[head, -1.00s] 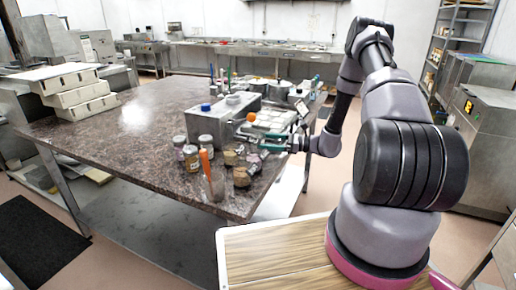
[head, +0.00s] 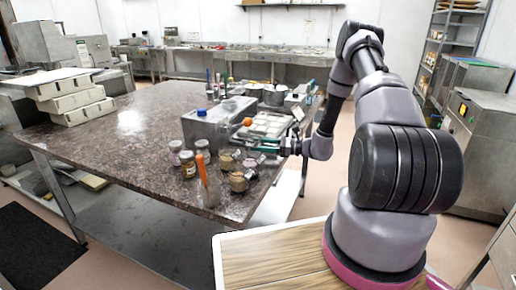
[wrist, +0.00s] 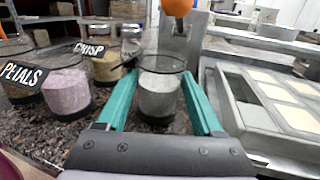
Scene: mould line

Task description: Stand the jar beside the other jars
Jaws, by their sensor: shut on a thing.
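The jar between my fingers is clear glass with pale grey-white contents and a dark base (wrist: 158,95). My gripper (wrist: 162,92), with two teal fingers, is shut on it, one finger on each side. The jar looks upright; I cannot tell whether its base touches the table. To its left in the wrist view are a jar labelled PETALS (wrist: 68,92) with pinkish contents and a jar labelled CRISP (wrist: 106,68) with tan contents. Another brown jar is at the far left. In the head view my gripper (head: 268,151) is low over the table's right part, beside small brown jars (head: 238,181).
A grey metal box (head: 205,128) stands behind the jars, with an orange ball (head: 248,121) near it. A grey mould tray (wrist: 245,118) with cream blocks lies right of my gripper. An orange tool stands in a clear cup (head: 210,194) near the front edge.

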